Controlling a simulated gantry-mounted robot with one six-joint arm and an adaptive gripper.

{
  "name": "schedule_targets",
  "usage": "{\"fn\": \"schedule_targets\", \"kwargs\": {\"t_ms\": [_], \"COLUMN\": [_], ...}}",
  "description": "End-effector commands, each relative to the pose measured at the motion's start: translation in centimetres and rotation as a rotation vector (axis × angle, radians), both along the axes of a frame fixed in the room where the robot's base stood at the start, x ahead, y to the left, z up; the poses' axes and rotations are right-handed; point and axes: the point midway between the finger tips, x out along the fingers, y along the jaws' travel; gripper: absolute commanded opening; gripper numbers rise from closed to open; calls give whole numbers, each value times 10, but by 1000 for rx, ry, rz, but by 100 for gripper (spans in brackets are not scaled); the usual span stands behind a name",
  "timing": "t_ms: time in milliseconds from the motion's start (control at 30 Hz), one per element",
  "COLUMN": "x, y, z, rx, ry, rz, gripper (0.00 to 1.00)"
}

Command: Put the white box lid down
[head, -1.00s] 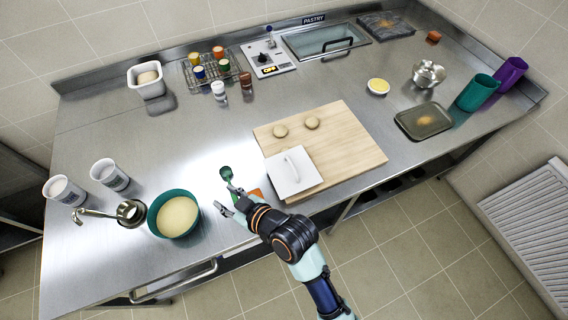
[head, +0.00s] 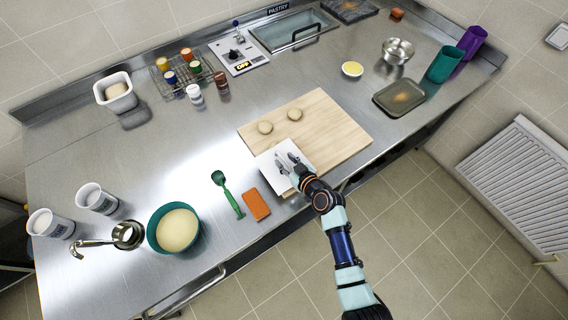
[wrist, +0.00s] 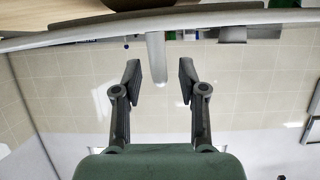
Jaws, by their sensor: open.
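The white box lid (head: 266,162) rests on the front left corner of the wooden board (head: 340,131), overhanging its edge. In the wrist view the lid (wrist: 220,105) fills most of the picture as a glossy pale surface. Its upright handle (wrist: 157,58) stands between my fingers. My gripper (head: 286,160) is over the lid, and also shows in the wrist view (wrist: 160,78). It is open, one finger on each side of the handle with gaps visible. The head view hides most of the handle behind my fingers.
An orange block (head: 257,204) and a green spoon (head: 227,194) lie to the left, beside a teal bowl (head: 174,228). A white tub (head: 116,97) with dough stands far back left. The steel counter's middle left is clear.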

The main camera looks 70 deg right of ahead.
Motion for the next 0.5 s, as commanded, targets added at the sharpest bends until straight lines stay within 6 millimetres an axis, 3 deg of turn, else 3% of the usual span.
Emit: {"fn": "schedule_targets", "kwargs": {"t_ms": [100,367,500], "x": [13,15,15], "y": [-8,-10,-10], "z": [-6,-8,-8], "rx": [1,1,1], "ry": [0,-1,-1], "rz": [2,1,1], "gripper": [42,40,16]}}
